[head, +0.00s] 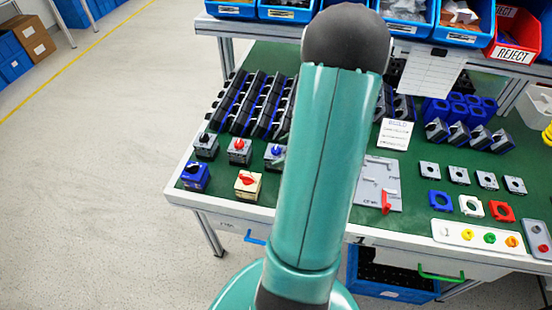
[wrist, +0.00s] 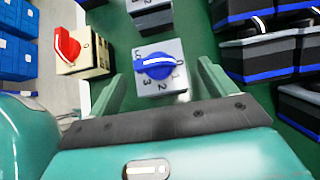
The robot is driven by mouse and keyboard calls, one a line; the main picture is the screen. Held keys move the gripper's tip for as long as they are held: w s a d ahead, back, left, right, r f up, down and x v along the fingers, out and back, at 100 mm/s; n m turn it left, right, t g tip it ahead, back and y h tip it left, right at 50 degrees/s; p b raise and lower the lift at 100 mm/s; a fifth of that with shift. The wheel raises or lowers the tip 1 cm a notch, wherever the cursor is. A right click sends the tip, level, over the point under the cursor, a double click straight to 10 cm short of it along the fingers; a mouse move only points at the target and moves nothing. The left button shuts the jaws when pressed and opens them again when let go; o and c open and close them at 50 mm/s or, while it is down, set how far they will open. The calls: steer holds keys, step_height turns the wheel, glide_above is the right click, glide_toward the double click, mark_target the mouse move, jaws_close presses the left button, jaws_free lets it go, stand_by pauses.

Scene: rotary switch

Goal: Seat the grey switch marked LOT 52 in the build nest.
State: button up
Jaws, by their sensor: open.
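In the wrist view, a grey switch with a blue knob (wrist: 160,66) stands between the fingers of my open gripper (wrist: 158,76), with visible space at both sides. Dial numbers show on its top; no LOT mark is readable. The head view shows the same switch (head: 275,153), partly covered by my arm. Grey switches with a red knob (head: 239,151) and a black knob (head: 205,146) stand to its left. A grey plate (head: 367,186) with a red piece on it lies right of my arm; I cannot tell whether it is the build nest.
A cream switch with a red knob (head: 247,184) and a blue switch (head: 195,177) stand near the front edge. Rows of dark switches (head: 262,100) fill the back left. Small plates (head: 458,174) and coloured frames (head: 470,205) lie at right. A paper card (head: 395,133) stands behind the plate.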

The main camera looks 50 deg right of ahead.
mark_target(272, 156)
steer(key=shift+x, duration=2.8)
steer(key=shift+s+d+f, duration=0.1)
steer(key=shift+s, duration=0.05)
steer(key=c, duration=1.2)
